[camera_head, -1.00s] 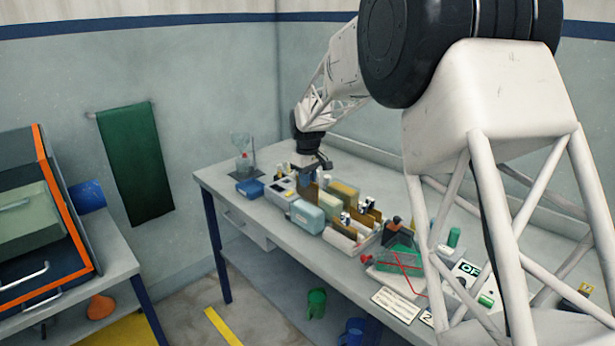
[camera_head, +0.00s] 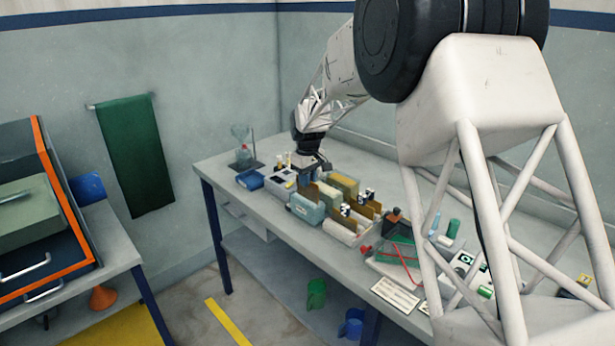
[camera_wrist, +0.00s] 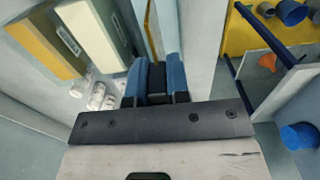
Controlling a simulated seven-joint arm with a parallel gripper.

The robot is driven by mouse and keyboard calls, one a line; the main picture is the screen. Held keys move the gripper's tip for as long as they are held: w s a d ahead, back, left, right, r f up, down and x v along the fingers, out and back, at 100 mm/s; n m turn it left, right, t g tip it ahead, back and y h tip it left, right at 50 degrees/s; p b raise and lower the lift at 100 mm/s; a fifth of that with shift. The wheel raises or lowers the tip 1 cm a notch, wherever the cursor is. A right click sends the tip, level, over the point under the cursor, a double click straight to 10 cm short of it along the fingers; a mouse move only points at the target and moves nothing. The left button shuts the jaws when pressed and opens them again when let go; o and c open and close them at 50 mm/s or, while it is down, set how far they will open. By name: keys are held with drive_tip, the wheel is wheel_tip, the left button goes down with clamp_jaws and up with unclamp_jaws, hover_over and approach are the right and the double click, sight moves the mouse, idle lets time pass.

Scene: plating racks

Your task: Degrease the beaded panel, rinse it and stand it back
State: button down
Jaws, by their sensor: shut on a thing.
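My gripper (camera_wrist: 160,84) has its blue fingers shut on a thin brownish-yellow panel (camera_wrist: 154,32), seen almost edge-on in the wrist view. Beads on it cannot be made out. In the head view my gripper (camera_head: 314,167) is over the far-left part of the bench, by the tanks. A light blue tank (camera_head: 307,209) stands at the front, a yellow tank (camera_head: 344,184) behind it, and a cream tank (camera_head: 346,232) to the right. Brown panels stand by the tanks (camera_head: 327,194). I cannot tell whether the held panel touches a tank.
A blue box (camera_head: 250,180) and a stand with a glass funnel (camera_head: 241,150) are at the bench's left end. Green (camera_head: 316,294) and blue (camera_head: 351,324) buckets are below.

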sight(307, 193)
drive_tip(key=shift+f, duration=2.75)
drive_tip(key=shift+f, duration=0.2)
drive_tip(key=shift+r, duration=0.2)
idle(1.5)
drive_tip(key=shift+r, duration=4.05)
drive_tip(key=shift+d, duration=0.1)
